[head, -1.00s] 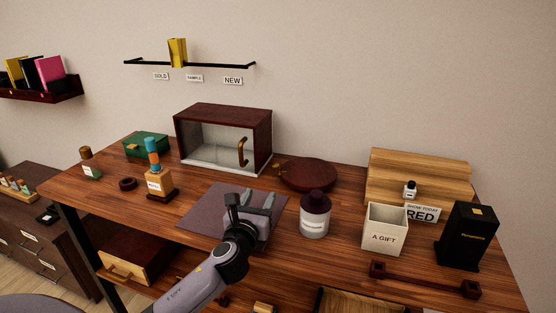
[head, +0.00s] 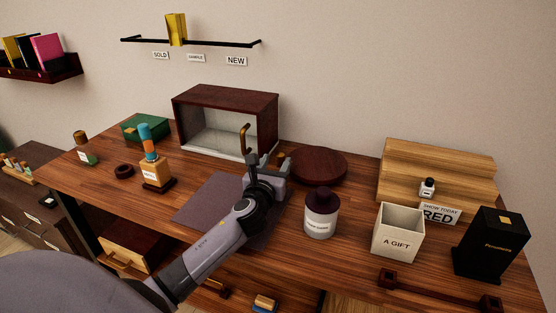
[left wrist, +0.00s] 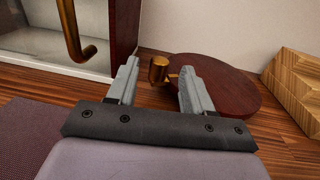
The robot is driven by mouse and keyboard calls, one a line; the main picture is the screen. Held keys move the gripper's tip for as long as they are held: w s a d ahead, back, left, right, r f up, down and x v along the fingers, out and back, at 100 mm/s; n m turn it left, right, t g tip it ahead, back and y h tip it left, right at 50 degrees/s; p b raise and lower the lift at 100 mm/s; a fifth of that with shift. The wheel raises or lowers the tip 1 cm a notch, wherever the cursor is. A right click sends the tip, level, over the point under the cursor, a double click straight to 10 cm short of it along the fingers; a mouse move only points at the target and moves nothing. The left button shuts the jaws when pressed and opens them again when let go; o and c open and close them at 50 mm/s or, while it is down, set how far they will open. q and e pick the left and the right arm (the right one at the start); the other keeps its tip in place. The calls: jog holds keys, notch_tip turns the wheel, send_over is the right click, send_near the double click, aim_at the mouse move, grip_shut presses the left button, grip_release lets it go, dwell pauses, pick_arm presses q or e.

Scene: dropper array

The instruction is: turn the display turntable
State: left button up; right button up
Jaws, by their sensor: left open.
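The display turntable (head: 318,166) is a dark red round disc lying on the table, right of the glass-fronted cabinet. It also shows in the left wrist view (left wrist: 222,92). A brass knob (left wrist: 159,70) sticks out from its left edge on a short arm. My left gripper (head: 267,161) is open at the turntable's left side. In the left wrist view, the knob appears between the open fingertips (left wrist: 159,67), a little beyond them. I cannot tell whether a finger touches it. My right gripper is not in view.
The dark cabinet (head: 227,97) with a brass handle (head: 245,139) stands close left of the gripper. A dark-capped bottle (head: 320,222) stands in front of the turntable. A wooden stepped stand (head: 400,178) and white gift box (head: 397,246) are to the right. A purple mat (head: 205,205) lies below my arm.

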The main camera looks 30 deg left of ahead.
pick_arm(q)
jog(key=shift+x, duration=1.25)
grip_shut()
jog(key=shift+s+d+n+g+y+b, duration=0.1)
jog(key=shift+s+d+n+g+y, duration=0.15)
jog(key=shift+d+n+g+y, duration=0.35)
jog(key=shift+s+d+n+g+y+b, duration=0.15)
jog(key=shift+s+n+y, duration=0.2)
jog(key=shift+y, duration=0.45)
jog(key=shift+s+d+n+g+y+b, duration=0.1)
jog(key=shift+s+d+n+g+y, duration=0.25)
jog(key=shift+n+y, duration=0.3)
jog(key=shift+w, duration=0.15)
grip_release()
notch_tip(320, 180, up, 20)
jog(key=p, duration=0.4)
jog(key=shift+p, duration=0.35)
